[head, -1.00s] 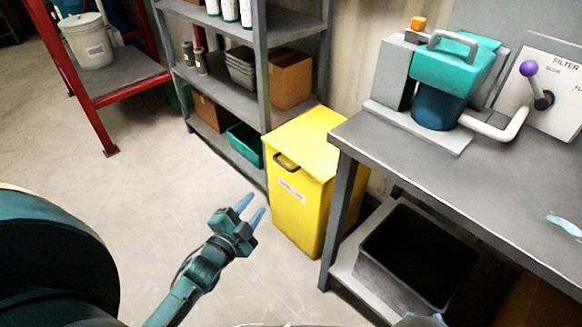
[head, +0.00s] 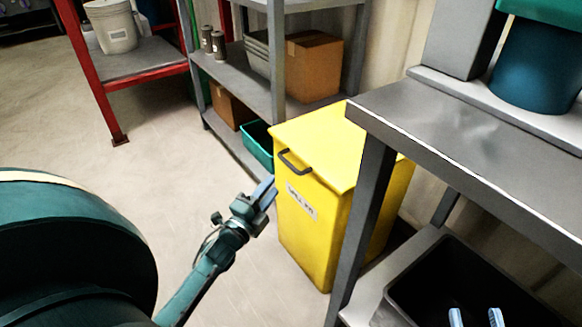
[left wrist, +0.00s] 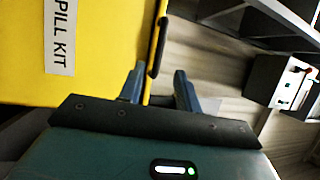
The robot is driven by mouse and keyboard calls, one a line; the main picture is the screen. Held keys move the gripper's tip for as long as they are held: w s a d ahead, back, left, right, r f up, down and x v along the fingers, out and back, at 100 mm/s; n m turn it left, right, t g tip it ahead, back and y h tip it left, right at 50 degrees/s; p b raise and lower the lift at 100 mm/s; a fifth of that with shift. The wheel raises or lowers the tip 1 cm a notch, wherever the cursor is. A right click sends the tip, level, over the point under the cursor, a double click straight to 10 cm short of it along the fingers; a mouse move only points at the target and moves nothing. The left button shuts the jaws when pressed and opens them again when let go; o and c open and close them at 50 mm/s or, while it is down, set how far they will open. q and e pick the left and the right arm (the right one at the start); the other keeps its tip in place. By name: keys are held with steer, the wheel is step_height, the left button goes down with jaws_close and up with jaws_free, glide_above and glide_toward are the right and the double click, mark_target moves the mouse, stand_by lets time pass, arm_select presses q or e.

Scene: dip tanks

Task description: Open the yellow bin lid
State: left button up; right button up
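The yellow bin (head: 312,235) stands on the floor with a "SPILL KIT" label on its front. Its yellow lid (head: 325,145) is down, with a dark handle (head: 293,162) at the front edge. My left gripper (head: 266,189) is just left of the bin's front, a little below the handle. In the left wrist view my left gripper (left wrist: 159,86) is open and empty, and the handle (left wrist: 158,48) lies just beyond the gap between its fingers. Whether they touch is unclear. My right gripper (head: 475,317) shows only its two spread fingertips at the bottom right.
A grey workbench (head: 450,125) stands close to the bin's right side, its leg in front of the bin. A black tub (head: 450,280) sits on its lower shelf. A grey shelf rack (head: 238,98) is behind the bin. The floor to the left is clear.

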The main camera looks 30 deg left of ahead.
mark_target(289, 163)
arm_select(q)
steer(key=w, duration=0.3)
steer(key=w+r+b, duration=0.1)
steer(key=w, duration=0.2)
steer(key=w+b, duration=0.1)
steer(key=w, duration=0.2)
steer(key=shift+w+r, duration=0.3)
steer(key=shift+w, duration=0.1)
jaws_close()
